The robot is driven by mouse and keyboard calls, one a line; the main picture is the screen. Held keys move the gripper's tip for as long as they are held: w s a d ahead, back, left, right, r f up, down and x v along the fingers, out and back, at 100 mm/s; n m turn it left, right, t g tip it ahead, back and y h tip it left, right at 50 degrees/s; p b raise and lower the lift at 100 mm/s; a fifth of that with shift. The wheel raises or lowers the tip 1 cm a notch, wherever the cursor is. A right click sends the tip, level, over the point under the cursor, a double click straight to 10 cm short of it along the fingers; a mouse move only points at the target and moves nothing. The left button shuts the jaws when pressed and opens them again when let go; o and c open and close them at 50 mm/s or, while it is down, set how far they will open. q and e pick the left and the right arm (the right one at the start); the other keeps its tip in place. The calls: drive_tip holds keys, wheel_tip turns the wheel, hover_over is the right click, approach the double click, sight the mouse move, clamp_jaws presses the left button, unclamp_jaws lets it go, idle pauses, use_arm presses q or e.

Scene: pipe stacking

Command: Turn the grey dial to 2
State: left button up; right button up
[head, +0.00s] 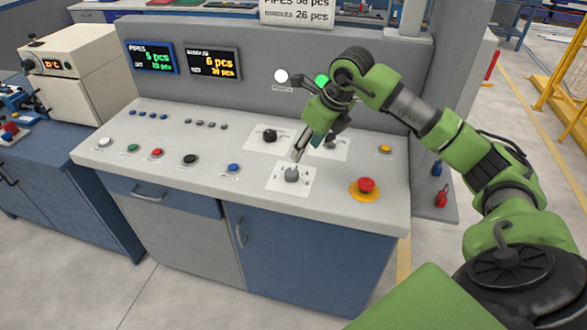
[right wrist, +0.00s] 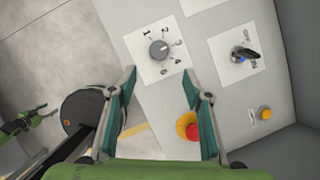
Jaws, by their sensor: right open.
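The grey dial (head: 292,175) sits on a white label plate near the front edge of the console top. In the right wrist view the grey dial (right wrist: 158,50) shows from above, with printed numbers around it. Its pointer is too small to read with certainty. My right gripper (head: 298,154) is just above and behind the dial in the head view, pointing down. In the right wrist view my right gripper (right wrist: 159,73) is open and empty, its fingers apart, with the dial just beyond the fingertips.
A red emergency button (head: 366,185) on a yellow base is right of the dial. A black knob (head: 269,135) and a black-handled switch (right wrist: 243,54) stand on white plates nearby. A blue button (head: 233,168) is to the left, a yellow button (head: 385,148) to the right.

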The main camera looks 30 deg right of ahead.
sight(292, 172)
drive_tip(key=p+x, duration=0.2)
drive_tip(key=x, duration=1)
drive_tip(key=shift+w+a+r+p, duration=0.1)
drive_tip(key=shift+p, duration=0.25)
drive_tip(key=c, duration=1.1)
